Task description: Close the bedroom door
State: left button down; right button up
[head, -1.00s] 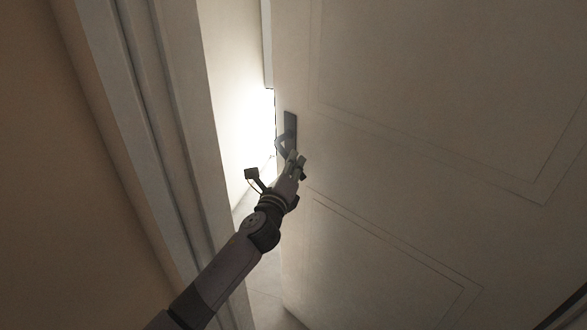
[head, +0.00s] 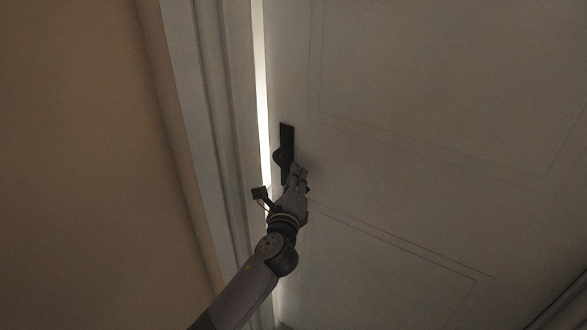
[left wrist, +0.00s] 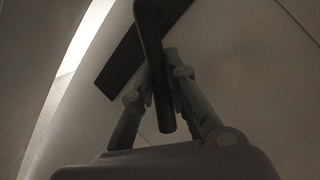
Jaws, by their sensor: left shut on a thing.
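The bedroom door (head: 400,160) is a pale panelled door that fills the right of the head view. It stands slightly ajar, with a narrow bright gap along its left edge. Its dark handle (head: 286,142) sits on a dark plate near that edge. My left gripper (head: 298,176) is at the handle. In the left wrist view the two fingers of my left gripper (left wrist: 160,90) are closed around the dark handle lever (left wrist: 155,65), with the dark plate (left wrist: 125,60) behind it. My right gripper is not in view.
The door frame (head: 205,120) runs down just left of the gap. A plain tan wall (head: 80,170) fills the left of the head view. The bright gap (head: 262,90) also shows in the left wrist view (left wrist: 80,40).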

pick_arm(q)
jog(key=s+a+n+y+p, duration=0.1)
jog(key=s+a+n+y, duration=0.1)
jog(key=s, duration=1)
jog(key=shift+a+f+n+y, duration=0.35)
jog(key=shift+a+y, duration=0.3)
jog(key=shift+y, duration=0.45)
jog(key=c, duration=2)
grip_release()
jog(key=shift+s, duration=0.1)
jog(key=o, duration=0.4)
jog(key=shift+s+a+r, duration=0.2)
jog(key=shift+s, duration=0.15)
jog(key=shift+o, duration=0.2)
jog(key=s+d, duration=0.1)
jog(key=s, duration=1)
jog(key=shift+s+d+f, duration=0.2)
jog(key=shift+s+f, duration=0.1)
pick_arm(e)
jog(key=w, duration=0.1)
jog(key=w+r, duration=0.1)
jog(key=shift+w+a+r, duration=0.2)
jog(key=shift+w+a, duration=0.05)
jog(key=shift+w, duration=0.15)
